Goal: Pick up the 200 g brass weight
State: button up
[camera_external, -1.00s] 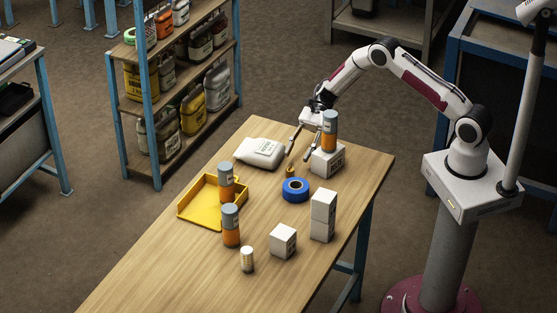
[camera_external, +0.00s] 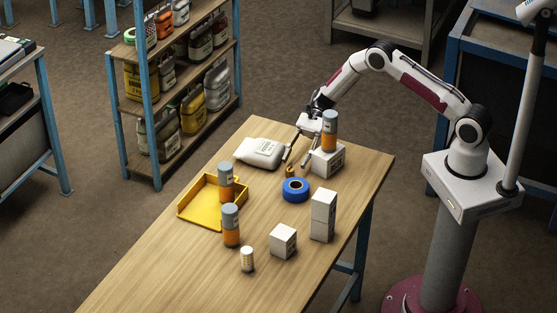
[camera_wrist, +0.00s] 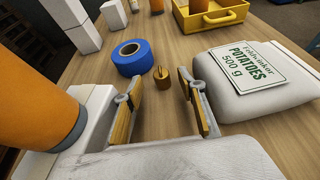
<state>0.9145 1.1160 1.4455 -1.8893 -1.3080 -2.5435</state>
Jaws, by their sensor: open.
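The brass weight (camera_wrist: 162,77) is a small golden cylinder with a knob, upright on the table. In the wrist view it stands between and just beyond the two fingers of my gripper (camera_wrist: 164,100). My gripper is open and empty. In the external view the gripper (camera_external: 297,159) is low over the table, and the weight (camera_external: 290,171) shows small beside its fingertips. Whether a finger touches the weight I cannot tell.
A white potato sack (camera_wrist: 252,75) lies right of the fingers, and blue tape (camera_wrist: 131,57) lies ahead-left. An orange can (camera_external: 329,131) stands on a white box (camera_external: 327,161) close to the gripper. A yellow tray (camera_external: 203,216) and more cans and boxes stand further along the table (camera_external: 160,262).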

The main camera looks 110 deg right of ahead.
aim_at(290, 169)
jog(key=shift+f+x, duration=0.25)
jog(key=shift+x, duration=1.65)
jog(key=shift+w+a+f, duration=0.25)
jog(key=shift+w+a, duration=0.1)
jog(key=shift+w, duration=0.1)
jog(key=shift+c, duration=0.3)
grip_shut()
